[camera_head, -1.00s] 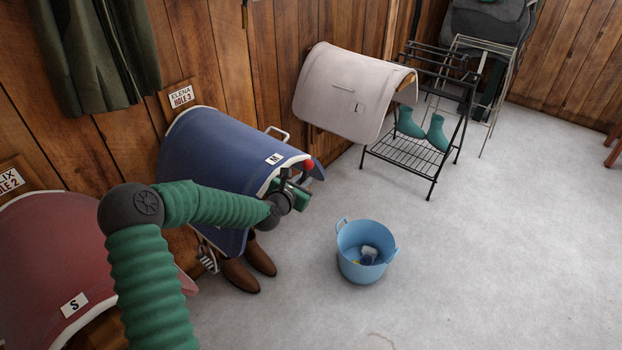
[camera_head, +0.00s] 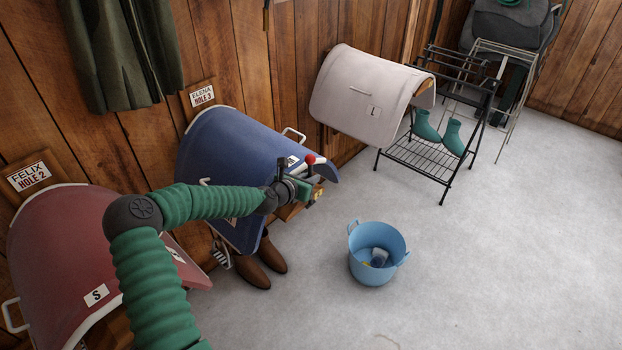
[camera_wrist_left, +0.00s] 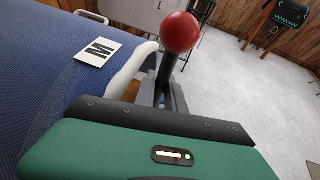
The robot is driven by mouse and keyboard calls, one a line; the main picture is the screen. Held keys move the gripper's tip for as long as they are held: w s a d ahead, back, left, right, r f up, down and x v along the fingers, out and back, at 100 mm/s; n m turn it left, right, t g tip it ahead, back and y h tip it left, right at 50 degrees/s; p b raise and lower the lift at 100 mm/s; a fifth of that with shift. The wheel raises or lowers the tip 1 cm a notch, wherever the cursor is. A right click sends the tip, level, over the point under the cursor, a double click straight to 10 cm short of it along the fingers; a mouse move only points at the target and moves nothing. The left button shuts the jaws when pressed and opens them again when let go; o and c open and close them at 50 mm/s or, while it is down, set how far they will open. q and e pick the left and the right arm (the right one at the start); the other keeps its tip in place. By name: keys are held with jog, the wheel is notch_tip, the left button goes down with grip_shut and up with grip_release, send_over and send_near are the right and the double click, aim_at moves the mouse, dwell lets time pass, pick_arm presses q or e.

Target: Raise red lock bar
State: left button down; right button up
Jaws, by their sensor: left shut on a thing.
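The red lock bar shows as a red ball (camera_head: 310,158) on a dark stem at the front end of the blue saddle pad (camera_head: 228,150). In the left wrist view the red ball (camera_wrist_left: 180,32) tops a black upright stem, close ahead of my gripper. My left gripper (camera_head: 303,184) is at the bar, just below the ball. In the left wrist view its grey jaws (camera_wrist_left: 163,95) are shut around the lower stem. The exact contact is partly hidden by the green gripper body. My right gripper is not in view.
The blue pad, with an M label (camera_wrist_left: 98,52), lies close beside the gripper. Brown boots (camera_head: 262,268) stand below it. A blue bucket (camera_head: 358,268) stands on open floor to the right. A red pad (camera_head: 60,245) hangs left, a pale pad (camera_head: 350,85) and black rack (camera_head: 425,160) behind.

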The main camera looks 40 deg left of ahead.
pick_arm(q)
jog(key=c, duration=1.7)
grip_release()
jog(key=shift+s+f, duration=0.15)
jog(key=shift+f, duration=0.25)
jog(key=shift+c, duration=0.2)
jog(key=o, duration=0.3)
jog(key=shift+a+r, duration=0.1)
jog(key=shift+a, duration=0.1)
jog(key=shift+o, duration=0.2)
jog(key=shift+d+r, duration=0.1)
jog(key=shift+r, duration=0.05)
jog(key=p+v, duration=0.1)
jog(key=v, duration=1.5)
jog(key=shift+s+r, duration=0.15)
jog(key=shift+r, duration=0.05)
